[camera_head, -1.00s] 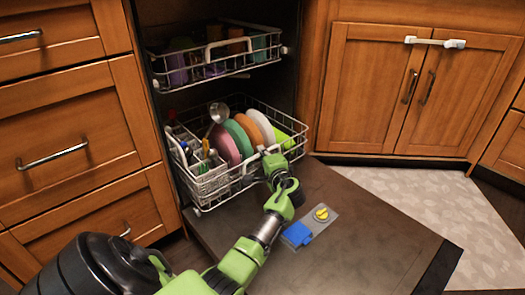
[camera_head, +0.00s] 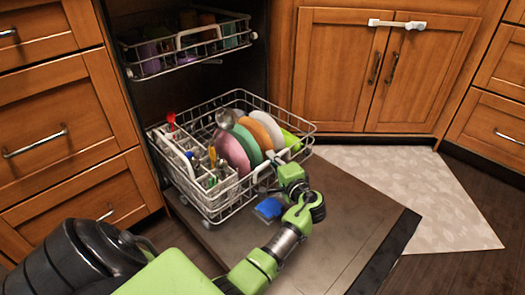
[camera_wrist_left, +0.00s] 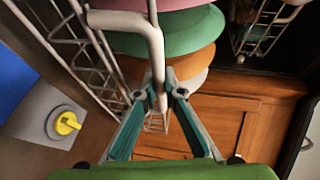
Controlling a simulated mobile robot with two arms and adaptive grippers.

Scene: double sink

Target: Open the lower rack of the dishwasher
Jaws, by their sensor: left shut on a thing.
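The lower rack (camera_head: 222,210) is a white wire basket, pulled partly out of the dishwasher over its open door (camera_head: 335,225). It holds coloured plates (camera_head: 232,152), a ladle (camera_head: 226,118) and a cutlery basket (camera_head: 190,155). My left gripper (camera_head: 270,177) is at the rack's front. In the left wrist view, the gripper (camera_wrist_left: 160,90) is shut on the upright part of the rack's white handle (camera_wrist_left: 155,48), with a finger on each side. My right gripper is not in view.
The upper rack (camera_head: 150,68) sits above with cups in it. A blue detergent piece (camera_head: 269,208) on the door is partly covered. Wooden drawers (camera_head: 75,120) stand at left and a cabinet (camera_head: 330,70) at right. The outer door is clear.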

